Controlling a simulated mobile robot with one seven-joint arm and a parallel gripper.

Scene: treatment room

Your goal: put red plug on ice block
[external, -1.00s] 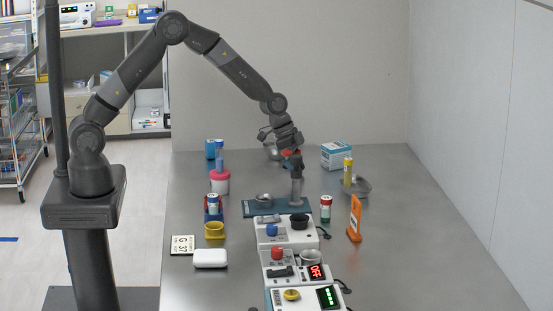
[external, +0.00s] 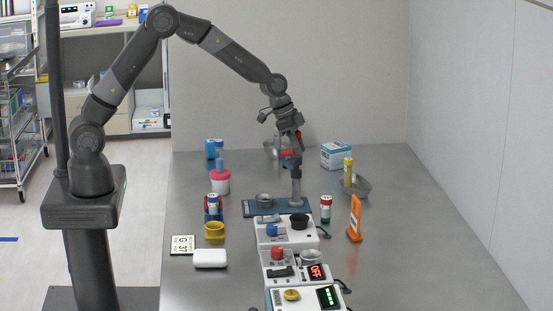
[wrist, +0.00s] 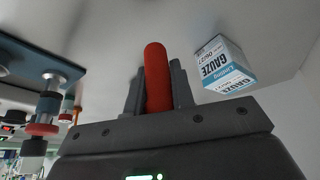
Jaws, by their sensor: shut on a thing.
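My gripper (external: 297,142) is above the grey post at the back middle of the table. In the wrist view my gripper (wrist: 158,90) is shut on a long red piece with a rounded end, apparently the red plug (wrist: 157,75). In the external view the held piece is small and partly hidden by the fingers. Another red part (external: 288,153) shows at the top of the grey post (external: 296,185), just below my gripper. I cannot clearly make out an ice block in either view.
The post stands at a teal board (external: 250,208) bearing a silver dish (external: 264,198). White devices (external: 262,241) line up in front; one has a red knob (external: 277,253). A gauze box (external: 336,155) stands back right. Clear table lies at the right front.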

